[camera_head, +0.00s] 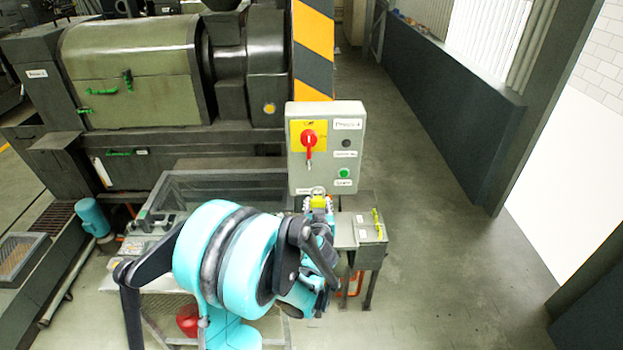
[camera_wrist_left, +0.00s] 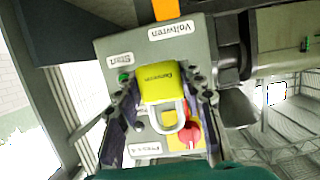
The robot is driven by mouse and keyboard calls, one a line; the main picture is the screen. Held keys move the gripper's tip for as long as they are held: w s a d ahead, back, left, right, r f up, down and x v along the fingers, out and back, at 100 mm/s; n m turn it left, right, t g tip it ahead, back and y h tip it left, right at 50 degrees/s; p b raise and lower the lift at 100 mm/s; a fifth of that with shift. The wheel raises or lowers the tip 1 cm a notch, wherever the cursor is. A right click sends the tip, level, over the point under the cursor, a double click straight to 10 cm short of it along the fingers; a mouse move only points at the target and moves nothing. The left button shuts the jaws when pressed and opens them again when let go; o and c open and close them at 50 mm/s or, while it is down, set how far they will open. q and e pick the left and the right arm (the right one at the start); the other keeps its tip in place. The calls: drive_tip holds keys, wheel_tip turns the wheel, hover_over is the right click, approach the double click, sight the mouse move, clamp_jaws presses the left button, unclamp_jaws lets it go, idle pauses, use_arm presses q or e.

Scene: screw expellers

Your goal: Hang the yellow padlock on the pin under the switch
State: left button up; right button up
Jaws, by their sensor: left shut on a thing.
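The yellow padlock (camera_wrist_left: 155,84) is between the two fingers of my left gripper (camera_wrist_left: 163,88), which is shut on its body. Its silver shackle shows in the left wrist view, with the red switch (camera_wrist_left: 189,132) behind it. In the head view the padlock (camera_head: 318,202) shows as a small yellow patch at the lower edge of the grey switch box (camera_head: 349,165). The red rotary switch (camera_head: 309,141) sits on a yellow plate on that box. My right gripper is not in view.
A small grey stand (camera_head: 371,232) with a yellow-green item on top is right of my left gripper. A mesh-sided bin (camera_head: 215,188) is left of the box. A large green-grey machine (camera_head: 130,75) stands behind. The floor at right is clear.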

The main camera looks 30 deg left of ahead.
sight(309, 173)
use_arm(q)
drive_tip(key=shift+w+a+r+p, duration=0.15)
drive_tip(key=shift+a+r+p, duration=0.2)
drive_tip(key=shift+a+r, duration=0.5)
drive_tip(key=shift+y, duration=0.3)
drive_tip(key=w+a+p, duration=0.1)
drive_tip(key=w+a, duration=0.2)
drive_tip(key=shift+w+a+f, duration=0.1)
drive_tip(key=shift+w, duration=0.1)
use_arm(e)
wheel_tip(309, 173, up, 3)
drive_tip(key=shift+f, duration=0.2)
use_arm(q)
drive_tip(key=shift+w+a, duration=0.1)
drive_tip(key=shift+w, duration=0.05)
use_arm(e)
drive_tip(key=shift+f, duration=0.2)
use_arm(q)
drive_tip(key=shift+w+a+b, duration=0.25)
drive_tip(key=shift+w+a, duration=0.2)
drive_tip(key=shift+w, duration=0.25)
drive_tip(key=shift+w+a+b, duration=0.2)
drive_tip(key=shift+w+a, duration=0.25)
drive_tip(key=shift+w, duration=0.3)
drive_tip(key=shift+w+a+b, duration=0.25)
drive_tip(key=shift+w+a, duration=0.2)
drive_tip(key=shift+w, duration=0.25)
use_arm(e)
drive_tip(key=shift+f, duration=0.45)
